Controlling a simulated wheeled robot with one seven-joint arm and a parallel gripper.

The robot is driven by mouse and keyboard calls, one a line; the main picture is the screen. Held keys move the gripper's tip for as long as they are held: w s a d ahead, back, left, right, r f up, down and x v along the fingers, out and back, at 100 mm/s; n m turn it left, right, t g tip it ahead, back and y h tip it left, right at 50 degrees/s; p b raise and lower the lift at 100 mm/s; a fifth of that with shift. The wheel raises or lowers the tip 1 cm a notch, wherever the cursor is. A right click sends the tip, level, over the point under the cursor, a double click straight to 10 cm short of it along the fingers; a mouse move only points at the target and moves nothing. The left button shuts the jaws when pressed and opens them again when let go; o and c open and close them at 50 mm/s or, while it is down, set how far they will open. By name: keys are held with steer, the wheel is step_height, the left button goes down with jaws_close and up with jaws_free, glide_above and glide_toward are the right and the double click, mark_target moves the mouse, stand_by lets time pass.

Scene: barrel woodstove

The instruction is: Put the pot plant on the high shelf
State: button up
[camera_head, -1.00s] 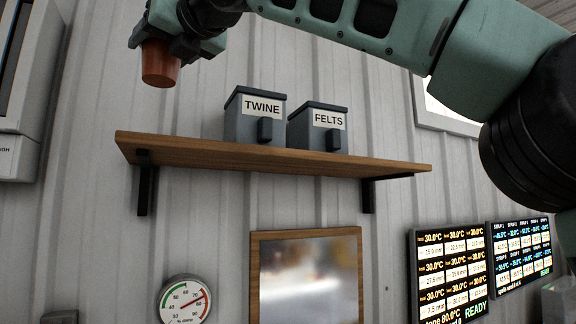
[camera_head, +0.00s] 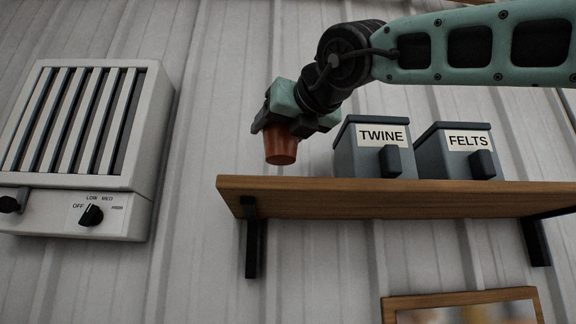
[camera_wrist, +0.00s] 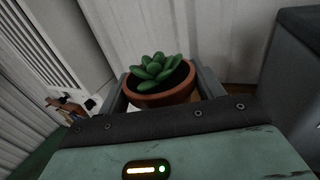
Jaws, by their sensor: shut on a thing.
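The pot plant is a terracotta pot (camera_head: 281,146) in the head view; the wrist view shows its green succulent (camera_wrist: 157,68) and its rim. My gripper (camera_head: 290,126) is shut on the pot from above, with a finger on either side of it in the wrist view (camera_wrist: 163,92). The pot hangs upright or nearly so. The high shelf (camera_head: 400,198) is a wooden board on black brackets. The pot appears just above its left part, left of the TWINE box, with a small gap below. The plant's leaves are hidden in the head view.
A grey TWINE box (camera_head: 372,150) and a FELTS box (camera_head: 458,152) stand on the shelf to the right of the pot. A white wall heater (camera_head: 75,150) hangs at the left. The shelf's left end is bare. A framed panel (camera_head: 460,304) hangs below.

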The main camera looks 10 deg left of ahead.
mark_target(288, 150)
steer(key=shift+f+b, duration=0.5)
steer(key=shift+f, duration=2.05)
steer(key=shift+f, duration=0.15)
steer(key=o, duration=1.1)
steer(key=shift+o, duration=0.2)
